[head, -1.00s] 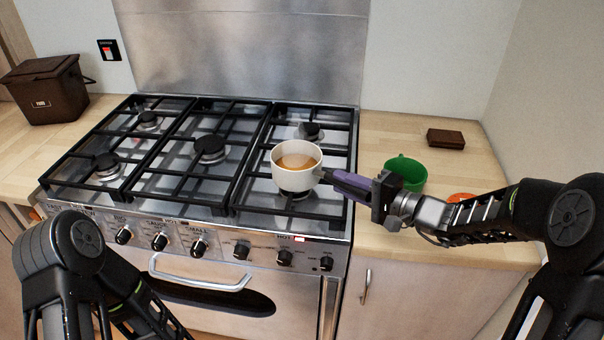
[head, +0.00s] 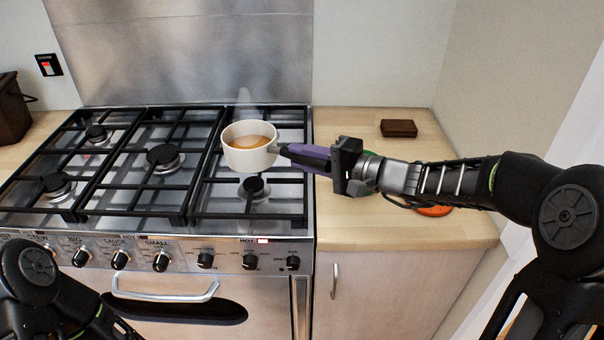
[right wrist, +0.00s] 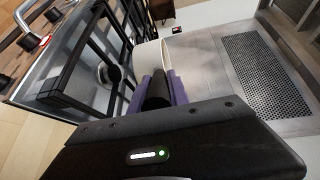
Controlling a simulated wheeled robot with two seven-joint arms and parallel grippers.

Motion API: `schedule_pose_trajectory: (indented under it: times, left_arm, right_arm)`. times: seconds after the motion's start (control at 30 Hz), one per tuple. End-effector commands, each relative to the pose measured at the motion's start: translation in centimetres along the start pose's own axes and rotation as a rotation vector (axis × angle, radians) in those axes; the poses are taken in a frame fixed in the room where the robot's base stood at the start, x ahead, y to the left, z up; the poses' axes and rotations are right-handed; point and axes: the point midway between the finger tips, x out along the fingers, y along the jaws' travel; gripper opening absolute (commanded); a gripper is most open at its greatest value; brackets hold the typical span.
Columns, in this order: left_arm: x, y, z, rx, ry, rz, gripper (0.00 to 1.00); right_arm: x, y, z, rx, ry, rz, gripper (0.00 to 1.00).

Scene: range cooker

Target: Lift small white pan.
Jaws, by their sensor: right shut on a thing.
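The small white pan (head: 248,157) holds a brown liquid and hangs above the front right burner of the range cooker, with its burner visible below it. Its handle points right. My right gripper (head: 290,152) is shut on the dark handle. In the right wrist view the purple fingers (right wrist: 163,92) close around the handle, and part of the white pan wall (right wrist: 149,56) shows beyond them. My left arm comes in at the lower left of the head view; its gripper is out of frame.
Black grates (head: 140,172) cover the hob. The wooden counter (head: 440,228) at right carries a brown block (head: 398,128) and an orange item (head: 433,211). A green cup is mostly hidden behind my right arm. A dark bin (head: 12,112) stands at left.

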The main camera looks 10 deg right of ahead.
Motion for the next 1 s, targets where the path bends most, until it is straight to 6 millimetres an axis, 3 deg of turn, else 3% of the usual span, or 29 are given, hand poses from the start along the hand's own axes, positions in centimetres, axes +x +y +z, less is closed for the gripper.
schedule_pose_trajectory:
  times: [0.1,0.27,1.0]
  left_arm:
    - [0.2,-0.1,0.0,0.0,0.0,0.0,0.56]
    - [0.2,-0.1,0.0,0.0,0.0,0.0,0.56]
    - [0.2,-0.1,0.0,0.0,0.0,0.0,0.56]
  right_arm:
    - [-0.3,-2.3,0.0,-0.005,0.001,-0.008,0.0]
    - [-0.5,-3.6,0.1,-0.002,0.0,-0.006,0.0]
    - [-0.5,-3.7,0.0,-0.001,0.0,-0.005,0.0]
